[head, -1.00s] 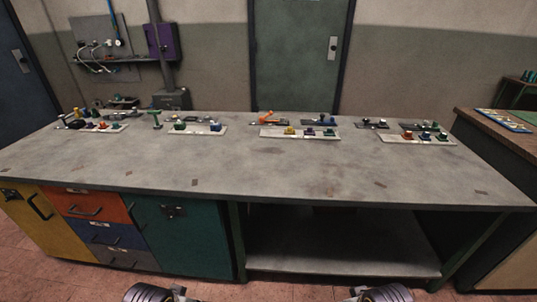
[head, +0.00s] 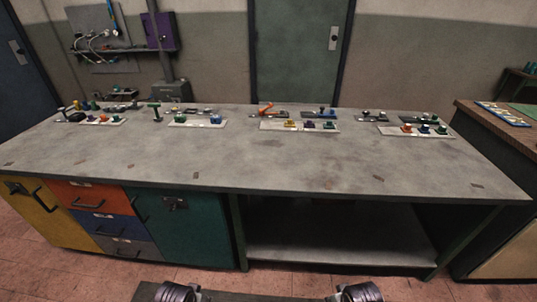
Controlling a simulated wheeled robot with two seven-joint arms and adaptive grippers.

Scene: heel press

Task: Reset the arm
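A long grey workbench (head: 300,165) stands in front of me with several control panels along its back. An orange lever (head: 266,109) sits behind a pale panel (head: 268,126) with yellow and dark knobs. Two dark ribbed parts of my own arms show at the bottom edge, left and right of the middle. Neither gripper shows, and nothing on the bench is being touched.
Coloured drawers (head: 100,222) and a teal cabinet (head: 185,230) fill the bench's left front. An open shelf (head: 340,243) lies under its right half. A brown-topped table (head: 495,122) stands at the right. The front of the benchtop is clear.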

